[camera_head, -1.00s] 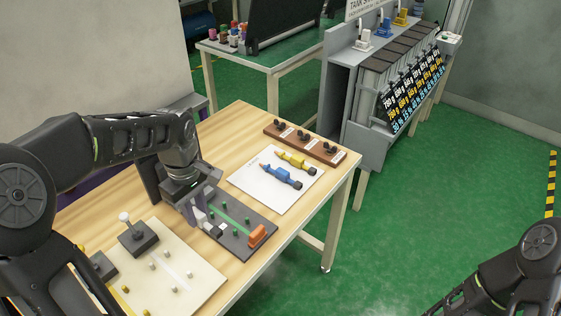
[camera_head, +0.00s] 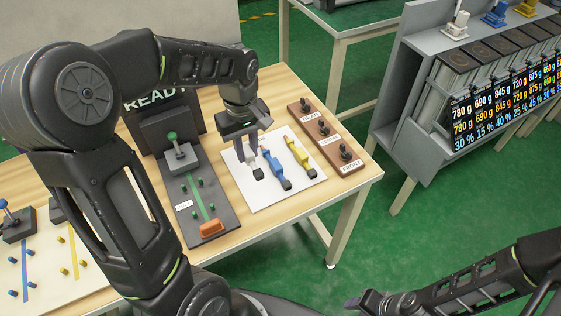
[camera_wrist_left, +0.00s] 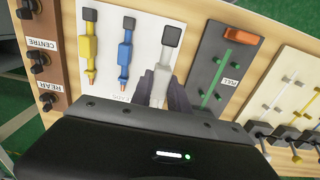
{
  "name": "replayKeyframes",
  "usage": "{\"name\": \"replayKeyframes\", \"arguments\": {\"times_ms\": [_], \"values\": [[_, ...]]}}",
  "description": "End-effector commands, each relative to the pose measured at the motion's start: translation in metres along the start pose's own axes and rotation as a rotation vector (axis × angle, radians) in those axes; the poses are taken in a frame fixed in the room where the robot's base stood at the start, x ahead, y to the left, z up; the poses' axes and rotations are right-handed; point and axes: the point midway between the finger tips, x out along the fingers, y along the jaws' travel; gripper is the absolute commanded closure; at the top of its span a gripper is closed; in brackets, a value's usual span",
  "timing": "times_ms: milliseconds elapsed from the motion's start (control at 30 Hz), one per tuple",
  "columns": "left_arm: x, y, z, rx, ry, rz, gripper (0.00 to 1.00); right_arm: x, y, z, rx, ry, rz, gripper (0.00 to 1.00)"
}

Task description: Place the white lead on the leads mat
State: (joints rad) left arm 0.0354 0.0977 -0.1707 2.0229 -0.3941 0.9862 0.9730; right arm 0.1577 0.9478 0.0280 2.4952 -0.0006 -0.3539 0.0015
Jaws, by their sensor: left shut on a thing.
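My left gripper (camera_head: 250,143) is over the left part of the white leads mat (camera_head: 262,198) and shut on the white lead (camera_head: 254,161). In the left wrist view the white lead (camera_wrist_left: 161,78) points its dark square end away from the gripper. It lies roughly parallel to the blue lead (camera_head: 272,166), with a small gap between them. The yellow lead (camera_head: 300,155) lies beyond the blue one on the mat. I cannot tell whether the white lead touches the mat. My right gripper (camera_head: 372,301) is small and unclear at the bottom right.
A dark board (camera_head: 226,222) with green pegs and an orange block (camera_head: 213,228) lies left of the mat. A brown rack (camera_head: 330,140) with black knobs stands to its right. A pale board (camera_head: 85,285) with pegs is at the lower left.

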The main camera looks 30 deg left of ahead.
Motion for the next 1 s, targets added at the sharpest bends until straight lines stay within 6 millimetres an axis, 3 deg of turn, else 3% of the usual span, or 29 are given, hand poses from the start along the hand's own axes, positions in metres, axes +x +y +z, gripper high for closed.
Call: {"name": "replayKeyframes", "arguments": {"times_ms": [333, 700, 1000], "values": [[0.005, 0.0, 0.0, 0.0, -0.001, -0.001, 1.0, -0.001, 0.0, 0.0, 0.0, 0.0, 0.0, 0.64], [0.06, 0.0, 0.0, 0.0, -0.002, -0.002, 1.0, -0.005, -0.002, 0.0, 0.001, -0.001, 0.001, 0.64], [0.063, 0.0, 0.0, 0.0, 0.0, 0.0, 1.0, -0.004, -0.001, 0.001, 0.001, -0.001, 0.002, 0.64]]}}
